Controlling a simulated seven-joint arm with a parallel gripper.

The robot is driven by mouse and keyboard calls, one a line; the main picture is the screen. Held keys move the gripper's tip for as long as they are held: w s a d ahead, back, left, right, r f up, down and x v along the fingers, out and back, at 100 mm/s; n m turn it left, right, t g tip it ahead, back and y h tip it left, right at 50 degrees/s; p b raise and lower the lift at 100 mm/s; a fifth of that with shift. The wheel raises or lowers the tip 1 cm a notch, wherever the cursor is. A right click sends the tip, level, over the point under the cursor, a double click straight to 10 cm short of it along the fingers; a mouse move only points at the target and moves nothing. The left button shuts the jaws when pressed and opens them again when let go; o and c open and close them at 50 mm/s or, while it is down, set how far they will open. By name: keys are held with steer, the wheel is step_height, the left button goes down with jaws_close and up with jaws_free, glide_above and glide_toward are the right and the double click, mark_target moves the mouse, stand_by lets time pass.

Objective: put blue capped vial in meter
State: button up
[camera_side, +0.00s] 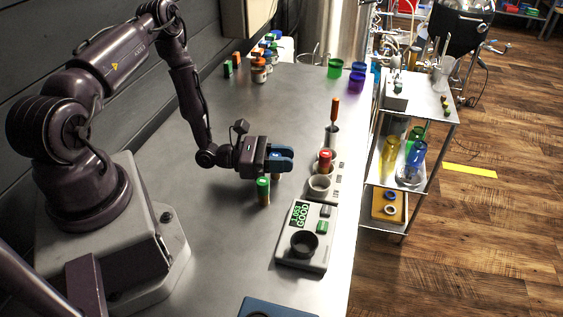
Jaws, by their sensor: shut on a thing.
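My gripper (281,159) is over the middle of the bench, its blue fingers shut on a vial. The pale brown lower part of this vial (276,177) shows just below the fingers; its cap is hidden by them, so I cannot see its colour. I cannot tell whether its base touches the bench. The meter (285,254) is a grey box nearer the camera, to the right of my gripper. It has a dark round well (304,244), and its green display (300,213) shows the word "GOOD". The well looks empty.
A green-capped vial (263,191) stands close to my gripper. An upright orange-handled tool (335,110) stands behind. A blue block (275,307) is at the bottom edge. Several capped vials stand far back.

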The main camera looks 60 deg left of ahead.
step_height(320, 180, up, 8)
steer(key=m+g+h, duration=0.5)
glide_above(313, 247)
steer(key=f, duration=0.5)
steer(key=shift+s+d, duration=0.25)
steer(key=shift+d, duration=0.1)
steer(key=shift+f+n, duration=0.1)
steer(key=shift+n, duration=0.2)
steer(key=shift+f, duration=0.25)
steer(key=o, duration=0.9)
